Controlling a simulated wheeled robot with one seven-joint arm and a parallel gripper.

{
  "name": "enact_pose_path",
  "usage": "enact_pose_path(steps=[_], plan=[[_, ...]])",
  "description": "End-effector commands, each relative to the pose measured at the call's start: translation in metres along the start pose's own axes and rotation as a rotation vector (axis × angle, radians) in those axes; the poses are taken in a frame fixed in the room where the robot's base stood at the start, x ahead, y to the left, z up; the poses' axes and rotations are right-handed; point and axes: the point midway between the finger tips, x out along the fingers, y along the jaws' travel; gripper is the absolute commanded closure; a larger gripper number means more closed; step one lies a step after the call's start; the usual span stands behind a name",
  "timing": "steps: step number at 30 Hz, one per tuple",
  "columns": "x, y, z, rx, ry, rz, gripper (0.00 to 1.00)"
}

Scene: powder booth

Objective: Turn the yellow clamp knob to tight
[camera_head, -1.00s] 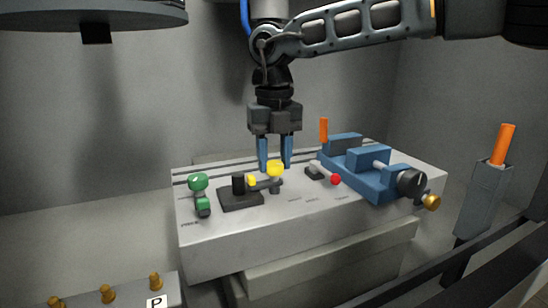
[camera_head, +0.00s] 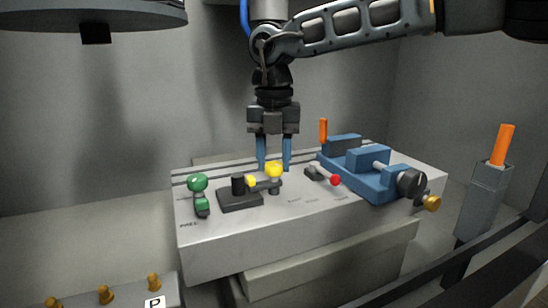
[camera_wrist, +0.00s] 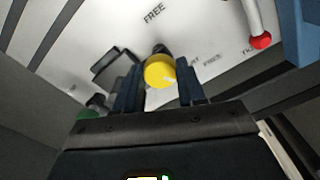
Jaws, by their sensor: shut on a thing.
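The yellow clamp knob (camera_head: 274,169) stands on a short dark post on the grey bench top. My gripper (camera_head: 274,166) points straight down and is shut on the knob, one blue finger on each side. In the wrist view my gripper (camera_wrist: 160,88) covers part of the bench around the knob. A FREE label shows above the knob there. Other small labels to its right are partly cut or blurred.
A black block with a small yellow tip (camera_head: 251,181) stands just left of the knob. A green knob (camera_head: 197,182) is farther left. A red-tipped lever (camera_head: 335,180) and a blue vise (camera_head: 375,178) are to the right. An orange handle (camera_head: 502,145) stands in a grey holder.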

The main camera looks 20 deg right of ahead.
Motion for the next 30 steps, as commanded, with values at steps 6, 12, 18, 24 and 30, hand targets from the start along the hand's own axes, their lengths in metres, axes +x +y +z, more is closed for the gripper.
enact_pose_path(steps=[6,12,18,24,30], plan=[[0.000,0.000,0.000,0.001,0.000,0.000,0.57],[0.000,0.000,0.000,0.000,0.000,0.000,0.37],[0.000,0.000,0.000,-0.001,0.000,0.000,0.35],[-0.011,0.000,0.001,0.000,-0.002,0.000,0.35],[-0.044,0.000,0.001,-0.001,-0.002,0.001,0.35]])
